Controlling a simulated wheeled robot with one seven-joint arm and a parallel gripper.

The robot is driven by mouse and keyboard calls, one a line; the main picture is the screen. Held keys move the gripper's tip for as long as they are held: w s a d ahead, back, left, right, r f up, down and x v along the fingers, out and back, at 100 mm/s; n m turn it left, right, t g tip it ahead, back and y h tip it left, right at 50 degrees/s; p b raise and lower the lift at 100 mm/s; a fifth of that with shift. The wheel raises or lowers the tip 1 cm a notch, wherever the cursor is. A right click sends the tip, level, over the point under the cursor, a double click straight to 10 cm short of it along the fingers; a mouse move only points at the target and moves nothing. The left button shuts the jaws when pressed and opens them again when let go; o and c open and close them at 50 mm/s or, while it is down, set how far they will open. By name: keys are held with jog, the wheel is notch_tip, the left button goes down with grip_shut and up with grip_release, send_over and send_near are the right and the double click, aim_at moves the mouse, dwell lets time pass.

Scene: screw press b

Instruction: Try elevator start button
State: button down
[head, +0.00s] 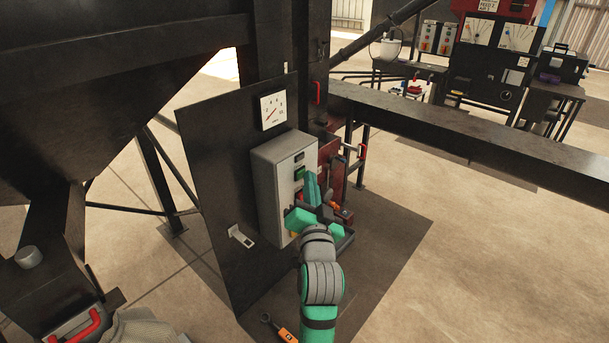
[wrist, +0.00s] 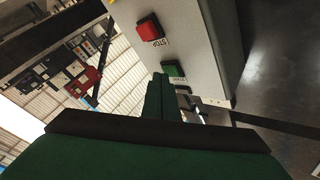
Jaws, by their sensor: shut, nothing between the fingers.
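A grey control box (head: 272,180) is mounted on a dark upright panel. Its green start button (head: 299,173) is on the front face, and it also shows in the wrist view (wrist: 173,69) above a small label. A red stop button (wrist: 148,27) with a STOP label is on the same face. My green gripper (head: 312,180) is in front of the box, with its fingers shut and empty. In the wrist view the fingertips (wrist: 160,78) are right beside the green button and partly overlap its edge. I cannot tell whether they touch it.
A dial gauge (head: 272,110) is on the panel above the box. Dark machine parts and a red-handled fixture (head: 361,152) stand just behind my gripper. A long dark beam (head: 460,135) crosses to the right. An orange-handled tool (head: 287,335) lies low in front. Open floor is at right.

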jog(key=shift+s+d, duration=0.65)
jog(key=shift+d, duration=0.1)
jog(key=shift+s, duration=0.1)
jog(key=shift+s+d, duration=0.65)
jog(key=shift+d, duration=0.3)
jog(key=shift+s+d, duration=0.65)
jog(key=shift+d, duration=0.25)
jog(key=shift+a, duration=0.1)
